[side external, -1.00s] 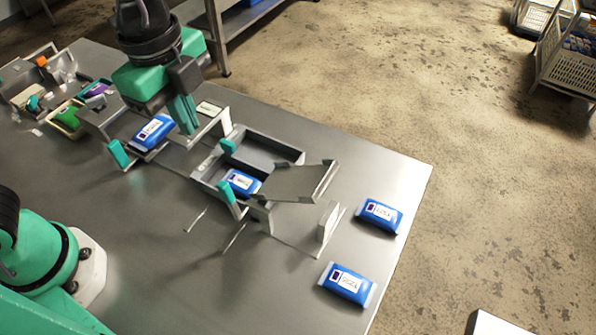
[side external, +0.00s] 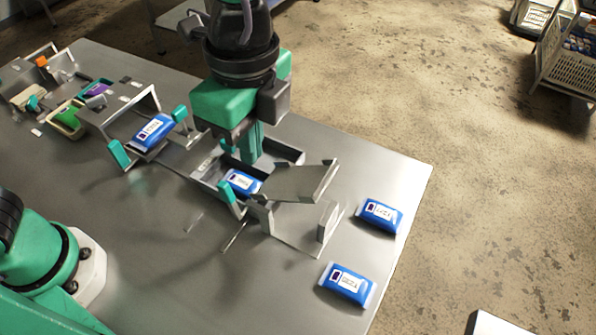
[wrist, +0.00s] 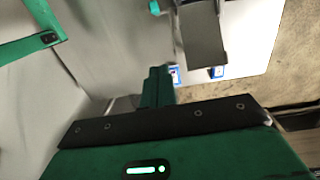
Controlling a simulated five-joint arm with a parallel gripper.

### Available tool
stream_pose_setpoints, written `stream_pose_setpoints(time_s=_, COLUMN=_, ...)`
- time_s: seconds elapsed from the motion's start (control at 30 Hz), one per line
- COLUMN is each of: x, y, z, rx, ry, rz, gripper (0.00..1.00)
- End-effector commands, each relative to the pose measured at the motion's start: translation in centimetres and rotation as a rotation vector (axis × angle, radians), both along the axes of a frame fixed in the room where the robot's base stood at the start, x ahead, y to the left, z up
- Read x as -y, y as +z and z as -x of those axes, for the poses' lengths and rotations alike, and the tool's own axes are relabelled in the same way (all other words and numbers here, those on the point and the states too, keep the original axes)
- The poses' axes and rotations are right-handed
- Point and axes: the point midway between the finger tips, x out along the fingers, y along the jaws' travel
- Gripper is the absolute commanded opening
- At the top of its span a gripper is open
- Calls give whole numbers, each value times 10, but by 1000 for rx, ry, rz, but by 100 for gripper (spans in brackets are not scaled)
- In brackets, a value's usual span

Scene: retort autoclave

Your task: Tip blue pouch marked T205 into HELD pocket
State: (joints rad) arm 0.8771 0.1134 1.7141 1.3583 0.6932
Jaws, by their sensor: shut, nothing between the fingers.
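Several blue pouches with white labels are in the side view, and the label marks are too small to read surely. One pouch (side external: 151,131) lies on a tilted holder at the left, between two teal tabs. Another pouch (side external: 241,183) lies in a grey two-pocket tray (side external: 292,153). Two more, an upper pouch (side external: 379,215) and a lower pouch (side external: 346,284), lie on the bare table at the right. I cannot read which pocket is HELD. My gripper (side external: 247,155) is shut and empty over the tray, partly hiding its far pocket. Its fingers also show in the wrist view (wrist: 157,85).
A tilted grey plate (side external: 298,183) on a stand is just right of my gripper, and also shows in the wrist view (wrist: 203,38). A green bin (side external: 68,118) and other fixtures are at the far left. The table's front middle is clear.

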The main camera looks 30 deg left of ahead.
Motion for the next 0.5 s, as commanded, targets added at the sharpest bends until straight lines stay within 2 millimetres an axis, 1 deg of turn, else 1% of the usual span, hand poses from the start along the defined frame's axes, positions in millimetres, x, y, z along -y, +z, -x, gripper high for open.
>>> stream_pose_setpoints(time_s=0.17, x=-1, y=-10, z=0, rx=-1, ry=0, rz=-1, gripper=0)
stream_pose_setpoints(time_s=0.27, x=-2, y=-20, z=0, rx=-2, ry=0, rz=-2, gripper=0)
stream_pose_setpoints(time_s=0.5, x=-4, y=-53, z=0, rx=-2, ry=0, rz=-2, gripper=0)
